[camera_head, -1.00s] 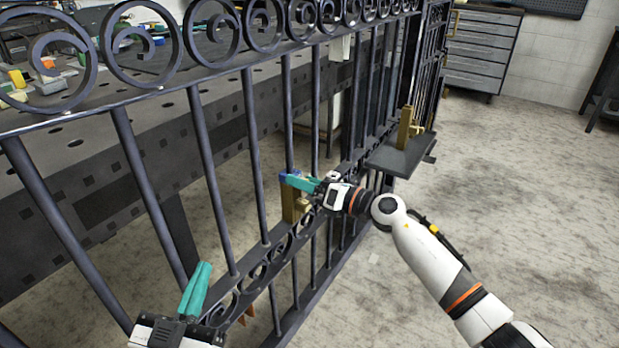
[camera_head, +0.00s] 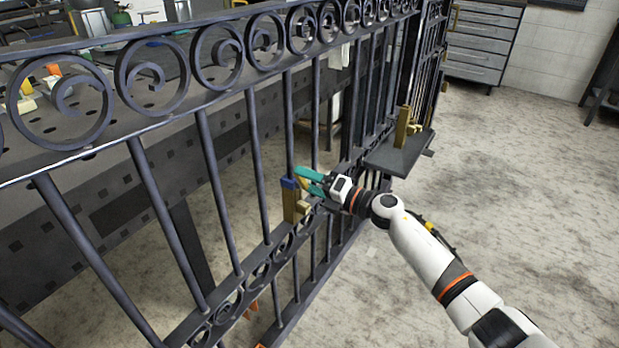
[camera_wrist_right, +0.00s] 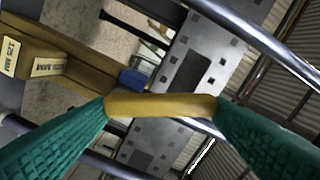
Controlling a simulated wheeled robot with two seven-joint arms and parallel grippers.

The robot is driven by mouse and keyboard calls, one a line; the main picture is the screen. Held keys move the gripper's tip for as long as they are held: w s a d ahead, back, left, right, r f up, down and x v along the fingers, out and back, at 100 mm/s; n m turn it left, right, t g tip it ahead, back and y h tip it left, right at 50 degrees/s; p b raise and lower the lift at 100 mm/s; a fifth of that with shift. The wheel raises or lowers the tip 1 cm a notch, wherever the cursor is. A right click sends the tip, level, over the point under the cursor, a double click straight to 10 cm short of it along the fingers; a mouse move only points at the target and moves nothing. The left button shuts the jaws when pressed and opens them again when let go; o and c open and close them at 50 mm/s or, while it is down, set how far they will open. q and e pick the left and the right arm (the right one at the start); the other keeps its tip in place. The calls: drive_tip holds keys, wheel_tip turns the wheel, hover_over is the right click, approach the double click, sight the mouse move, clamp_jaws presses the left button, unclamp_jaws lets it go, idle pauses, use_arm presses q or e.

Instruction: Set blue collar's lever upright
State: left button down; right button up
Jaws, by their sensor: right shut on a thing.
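The blue collar (camera_head: 289,183) sits around a gate bar at the top of a brass block (camera_head: 291,207). The collar also shows in the right wrist view (camera_wrist_right: 133,80), beyond the fingers. My right gripper (camera_head: 308,181) is beside the collar, its teal fingers shut on the brass lever (camera_wrist_right: 160,104). The lever lies across the gap between the fingertips in the wrist view. In the head view the fingers partly hide it, so its exact tilt is hard to tell. My left gripper is out of view.
The dark iron gate (camera_head: 228,205) with upright bars and scrolls runs diagonally across the head view. Another brass post (camera_head: 402,127) stands on a dark ledge (camera_head: 396,157) to the right. A perforated workbench stands behind the gate. Floor at right is clear.

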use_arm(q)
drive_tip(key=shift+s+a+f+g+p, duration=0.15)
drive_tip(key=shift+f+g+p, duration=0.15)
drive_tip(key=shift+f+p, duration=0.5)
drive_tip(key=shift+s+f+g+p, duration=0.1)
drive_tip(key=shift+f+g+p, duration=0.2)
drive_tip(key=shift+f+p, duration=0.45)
use_arm(e)
drive_tip(key=shift+w+d+m, duration=0.15)
drive_tip(key=shift+w+m, duration=0.05)
drive_tip(key=shift+m, duration=0.75)
drive_tip(key=shift+w+d+m, duration=0.2)
drive_tip(key=shift+w+m, duration=0.05)
drive_tip(key=shift+m, duration=0.65)
drive_tip(key=shift+w+d+m, duration=0.15)
drive_tip(key=shift+w+m, duration=0.05)
drive_tip(key=shift+m, duration=0.75)
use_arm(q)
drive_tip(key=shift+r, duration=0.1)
use_arm(e)
drive_tip(key=o, duration=1.4)
use_arm(q)
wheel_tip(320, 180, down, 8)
drive_tip(key=p, duration=0.2)
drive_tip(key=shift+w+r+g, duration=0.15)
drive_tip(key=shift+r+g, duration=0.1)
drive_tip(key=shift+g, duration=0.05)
use_arm(e)
drive_tip(key=v, duration=1.2)
